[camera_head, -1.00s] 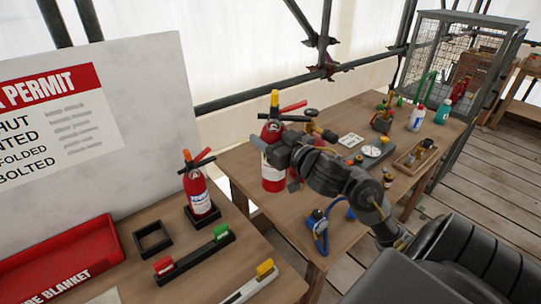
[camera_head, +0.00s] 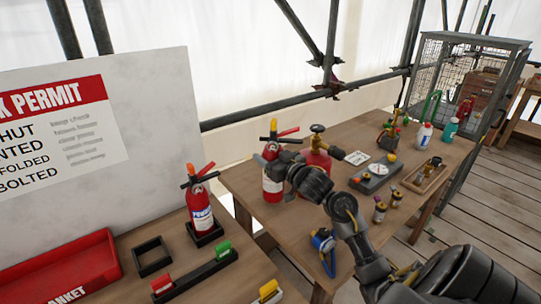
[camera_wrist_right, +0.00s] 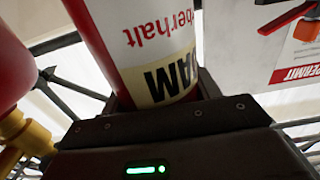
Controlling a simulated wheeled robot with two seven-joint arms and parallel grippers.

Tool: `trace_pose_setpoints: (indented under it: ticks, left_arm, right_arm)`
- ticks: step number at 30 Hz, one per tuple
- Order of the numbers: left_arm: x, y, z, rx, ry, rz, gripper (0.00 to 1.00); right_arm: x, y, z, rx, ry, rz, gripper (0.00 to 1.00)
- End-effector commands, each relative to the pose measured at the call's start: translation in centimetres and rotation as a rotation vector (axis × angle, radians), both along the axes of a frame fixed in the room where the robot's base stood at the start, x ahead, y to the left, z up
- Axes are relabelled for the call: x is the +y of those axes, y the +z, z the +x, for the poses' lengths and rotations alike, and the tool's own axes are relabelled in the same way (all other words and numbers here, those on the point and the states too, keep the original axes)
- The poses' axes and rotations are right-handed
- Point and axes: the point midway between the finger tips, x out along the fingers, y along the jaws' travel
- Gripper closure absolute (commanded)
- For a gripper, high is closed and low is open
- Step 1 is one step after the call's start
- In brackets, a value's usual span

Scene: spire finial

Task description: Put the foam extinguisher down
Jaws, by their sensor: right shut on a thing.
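The foam extinguisher (camera_head: 272,187) is red with a cream label band and an orange-and-black lever on top. It is upright over the left end of the far table (camera_head: 245,192); I cannot tell whether its base touches the wood. My right gripper (camera_head: 284,168) is shut on its body from the right. In the right wrist view, the extinguisher (camera_wrist_right: 150,45) shows the letters of its foam label between the jaws. My left gripper is out of view.
A red tank (camera_head: 318,172) with a brass valve stands close right of the extinguisher. Another red extinguisher (camera_head: 200,212) stands in a black holder on the near table. An empty square black frame (camera_head: 153,256) lies beside it. A blue-handled item (camera_head: 323,240) sits at the far table's front edge.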

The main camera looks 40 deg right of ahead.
Motion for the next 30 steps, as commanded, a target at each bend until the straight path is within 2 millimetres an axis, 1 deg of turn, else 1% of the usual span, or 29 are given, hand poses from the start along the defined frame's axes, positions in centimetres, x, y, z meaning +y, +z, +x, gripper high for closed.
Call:
trace_pose_setpoints:
  ticks: [1, 6, 9, 18, 21, 22, 26, 27, 30]
  left_arm:
    - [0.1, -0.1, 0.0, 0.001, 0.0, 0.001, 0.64]
    - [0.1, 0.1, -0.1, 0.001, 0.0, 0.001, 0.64]
    - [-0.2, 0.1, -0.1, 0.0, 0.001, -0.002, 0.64]
    - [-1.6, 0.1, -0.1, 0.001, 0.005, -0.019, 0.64]
    - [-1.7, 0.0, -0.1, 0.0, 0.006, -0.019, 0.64]
    - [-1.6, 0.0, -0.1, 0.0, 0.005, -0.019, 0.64]
    - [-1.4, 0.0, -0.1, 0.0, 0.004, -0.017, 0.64]
    - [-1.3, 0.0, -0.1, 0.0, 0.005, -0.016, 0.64]
    - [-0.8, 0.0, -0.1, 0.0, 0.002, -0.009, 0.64]
  right_arm:
    - [-0.2, -0.2, 0.3, -0.004, -0.002, 0.003, 1.0]
    - [-0.2, -2.3, 0.3, -0.005, -0.001, 0.003, 1.0]
    - [-0.2, -3.0, 0.3, -0.006, -0.002, 0.001, 1.0]
    - [-0.2, -3.1, 0.3, -0.007, -0.002, 0.0, 1.0]
    - [-0.2, -3.4, 0.3, -0.006, -0.001, 0.0, 1.0]
    - [-0.2, -3.7, 0.3, 0.002, -0.001, 0.001, 0.36]
    - [-0.2, -3.7, 0.3, 0.002, -0.001, 0.001, 0.19]
    - [-0.2, -3.7, 0.3, 0.002, -0.001, 0.001, 0.17]
    - [-0.2, -3.7, 0.3, 0.001, -0.001, 0.001, 0.17]
